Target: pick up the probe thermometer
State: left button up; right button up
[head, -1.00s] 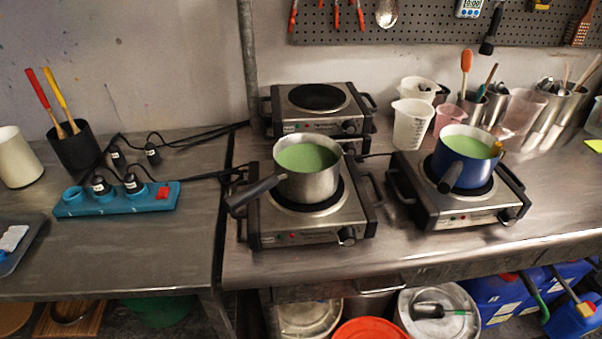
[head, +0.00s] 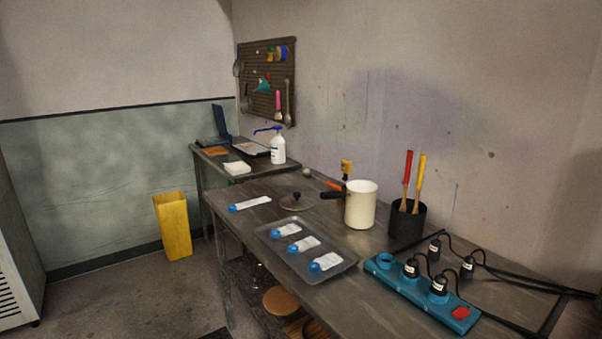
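I cannot clearly make out a probe thermometer. A small yellow object with a dark face (head: 346,167) shows just behind the cream pot (head: 361,206) on the metal bench. It may be the thermometer, but it is too small to tell, and its lower part is hidden by the pot and its dark handle. A thin orange-red object (head: 329,182) lies to its left on the bench. Neither of my grippers is in view.
A grey tray (head: 292,267) holds blue-ended white packets; another packet (head: 250,203) lies behind it. A dark lid (head: 297,202), a black holder (head: 407,220) with red and yellow handles, and a blue power strip (head: 424,293) crowd the bench. A yellow bin (head: 173,226) stands on the floor.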

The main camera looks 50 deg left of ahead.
aim_at(345, 167)
jog(key=u, duration=1.35)
jog(key=i+j+u, duration=0.1)
jog(key=j, duration=0.45)
